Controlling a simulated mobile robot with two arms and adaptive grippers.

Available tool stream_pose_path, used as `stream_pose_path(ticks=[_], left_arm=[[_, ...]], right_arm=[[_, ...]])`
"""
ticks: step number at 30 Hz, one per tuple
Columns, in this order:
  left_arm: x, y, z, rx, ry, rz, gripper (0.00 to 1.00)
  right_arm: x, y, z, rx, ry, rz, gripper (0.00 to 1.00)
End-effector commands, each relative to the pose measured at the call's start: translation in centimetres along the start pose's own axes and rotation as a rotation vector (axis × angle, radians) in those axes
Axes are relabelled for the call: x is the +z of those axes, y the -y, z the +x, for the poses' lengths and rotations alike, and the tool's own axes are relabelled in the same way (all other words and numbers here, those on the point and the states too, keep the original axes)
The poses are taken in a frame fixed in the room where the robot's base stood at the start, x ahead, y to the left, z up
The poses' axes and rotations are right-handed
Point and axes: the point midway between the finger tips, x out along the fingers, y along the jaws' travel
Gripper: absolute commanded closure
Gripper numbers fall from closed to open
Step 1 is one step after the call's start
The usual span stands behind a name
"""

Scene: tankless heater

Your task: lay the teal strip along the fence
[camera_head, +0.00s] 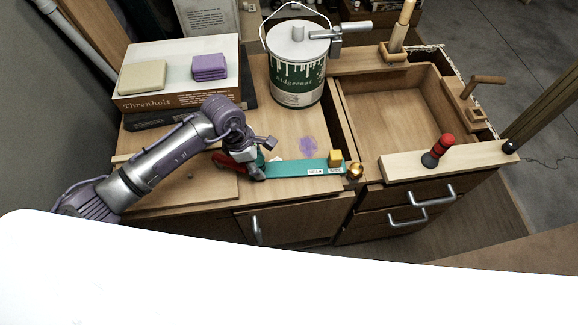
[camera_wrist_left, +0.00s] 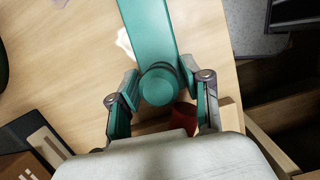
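The teal strip (camera_head: 300,168) lies flat near the front of the wooden cabinet top, with white labels on its front edge. A round teal knob (camera_wrist_left: 158,85) sits at the strip's near end in the left wrist view, where the strip (camera_wrist_left: 150,30) runs away from me. My left gripper (camera_head: 256,165) is at the strip's left end; its fingers (camera_wrist_left: 160,88) flank the knob closely and appear shut on it. I cannot make out the fence for sure. My right gripper is not in view.
A red object (camera_wrist_left: 183,118) lies beside the left gripper. A copper-coloured round piece (camera_head: 355,170) is by the strip's right end. A paint can (camera_head: 298,75) and a box (camera_head: 180,85) with sponges stand behind.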

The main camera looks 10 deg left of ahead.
Motion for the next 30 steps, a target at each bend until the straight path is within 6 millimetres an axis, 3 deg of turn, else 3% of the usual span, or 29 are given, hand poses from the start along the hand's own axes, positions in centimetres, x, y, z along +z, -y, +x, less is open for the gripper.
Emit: stream_pose_path(ticks=[1,7,8,16,30], left_arm=[[0.0,0.0,0.0,0.0,0.0,0.0,0.65],[0.0,0.0,0.0,0.0,0.0,0.0,0.98],[0.0,0.0,0.0,0.0,0.0,0.0,1.0],[0.1,0.0,-0.3,0.001,0.001,0.001,1.0],[0.7,0.0,-2.6,0.001,0.0,0.002,1.0]], right_arm=[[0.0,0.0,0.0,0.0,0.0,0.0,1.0],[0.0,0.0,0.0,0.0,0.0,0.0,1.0],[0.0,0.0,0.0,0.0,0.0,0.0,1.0],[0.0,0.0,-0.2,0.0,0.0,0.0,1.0],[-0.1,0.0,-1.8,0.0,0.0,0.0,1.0]])
